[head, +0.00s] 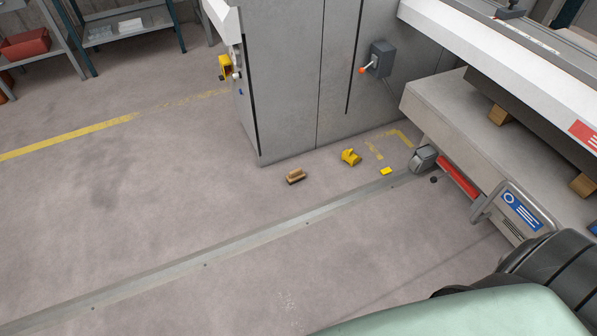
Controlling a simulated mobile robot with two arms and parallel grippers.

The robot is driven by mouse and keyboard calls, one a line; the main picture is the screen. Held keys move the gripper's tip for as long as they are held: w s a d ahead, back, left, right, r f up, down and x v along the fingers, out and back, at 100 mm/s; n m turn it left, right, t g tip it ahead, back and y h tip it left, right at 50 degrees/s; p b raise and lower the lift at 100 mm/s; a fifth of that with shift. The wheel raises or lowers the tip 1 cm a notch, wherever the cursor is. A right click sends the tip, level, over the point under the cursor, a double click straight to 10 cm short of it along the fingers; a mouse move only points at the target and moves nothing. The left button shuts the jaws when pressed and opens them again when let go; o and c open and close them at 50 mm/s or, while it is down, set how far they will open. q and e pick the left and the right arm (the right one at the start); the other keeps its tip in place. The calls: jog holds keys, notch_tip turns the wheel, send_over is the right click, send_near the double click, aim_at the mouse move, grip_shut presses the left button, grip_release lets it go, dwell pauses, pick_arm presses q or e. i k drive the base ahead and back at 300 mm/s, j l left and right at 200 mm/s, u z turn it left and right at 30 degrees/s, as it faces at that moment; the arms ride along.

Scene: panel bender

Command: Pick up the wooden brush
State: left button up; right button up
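The wooden brush (296,175) lies on the concrete floor near the foot of a grey cabinet, in the middle of the head view. It has a light wooden top and a dark underside. It is small and far off, so its finer details cannot be made out. Neither of my grippers shows in the head view.
The grey cabinet (289,80) stands behind the brush. A yellow object (350,157) and a small yellow block (386,171) lie to its right. A metal floor strip (200,259) runs in front. The machine (440,115) fills the right. Floor at left is clear.

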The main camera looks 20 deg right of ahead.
aim_at(295, 177)
jog(key=i+z, duration=0.2)
jog(key=z, duration=0.2)
jog(key=i+j+z, duration=0.1)
jog(key=i+z, duration=0.15)
jog(key=z, duration=0.2)
